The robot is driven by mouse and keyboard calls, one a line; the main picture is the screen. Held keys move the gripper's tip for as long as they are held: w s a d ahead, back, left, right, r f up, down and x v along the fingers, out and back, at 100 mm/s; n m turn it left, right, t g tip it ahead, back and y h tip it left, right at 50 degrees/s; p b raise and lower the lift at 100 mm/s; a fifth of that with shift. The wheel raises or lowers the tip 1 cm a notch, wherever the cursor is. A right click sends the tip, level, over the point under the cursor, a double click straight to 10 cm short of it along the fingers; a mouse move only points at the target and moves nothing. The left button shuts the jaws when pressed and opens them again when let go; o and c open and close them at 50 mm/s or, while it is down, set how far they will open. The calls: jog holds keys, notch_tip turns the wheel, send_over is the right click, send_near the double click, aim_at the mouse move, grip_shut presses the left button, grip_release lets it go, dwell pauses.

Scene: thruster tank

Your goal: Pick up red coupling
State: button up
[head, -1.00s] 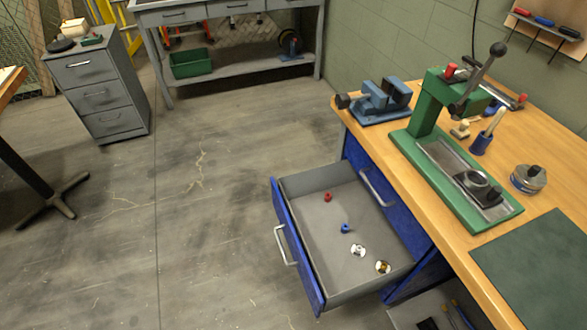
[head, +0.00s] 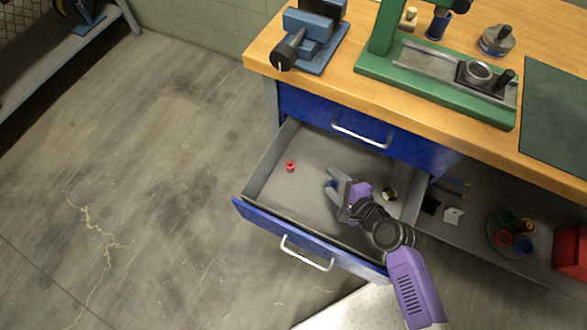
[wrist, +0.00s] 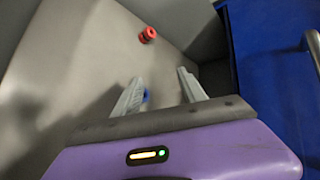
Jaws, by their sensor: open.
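The red coupling (head: 290,166) lies on the floor of the open drawer (head: 275,205), near its left back part. It also shows in the wrist view (wrist: 148,35), beyond my fingertips. My gripper (head: 334,183) is inside the drawer area, to the right of the red coupling and apart from it. Its two pale fingers are spread, with nothing held between them. A blue coupling (wrist: 146,95) shows close to the left finger in the wrist view, partly hidden by it. In the head view my gripper mostly covers it.
A metallic coupling (head: 389,194) lies in the drawer right of my gripper. The drawer walls surround the workspace; the blue cabinet and wooden bench (head: 440,98) stand behind it. A blue vise (head: 312,38) and green press (head: 440,85) are on the bench.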

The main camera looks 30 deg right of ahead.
aim_at(293, 167)
jog(key=w+f+m+y, duration=0.1)
jog(key=w+m, duration=0.1)
jog(key=w+a+f+m+y, duration=0.1)
jog(key=w+m, duration=0.1)
jog(key=m, duration=0.1)
jog(key=w+a+f+m+y, duration=0.1)
jog(key=w+m, duration=0.1)
jog(key=shift+f+g+b, duration=0.1)
jog(key=shift+g+b, duration=0.2)
jog(key=shift+b, duration=0.1)
jog(key=shift+w+a+m+y, duration=0.25)
jog(key=shift+m+y, duration=0.1)
jog(key=shift+m, duration=0.25)
jog(key=shift+w+a+m+y, duration=0.25)
jog(key=shift+m+y, duration=0.1)
jog(key=shift+m, duration=0.25)
jog(key=shift+w+a+f, duration=0.15)
jog(key=shift+a+f, duration=0.05)
jog(key=b+x, duration=0.2)
jog(key=x, duration=0.4)
jog(key=shift+f, duration=0.1)
jog(key=shift+w+a+f, duration=0.2)
jog(key=shift+w+a, duration=0.1)
jog(key=shift+w, duration=0.05)
jog(key=shift+c, duration=0.2)
grip_shut()
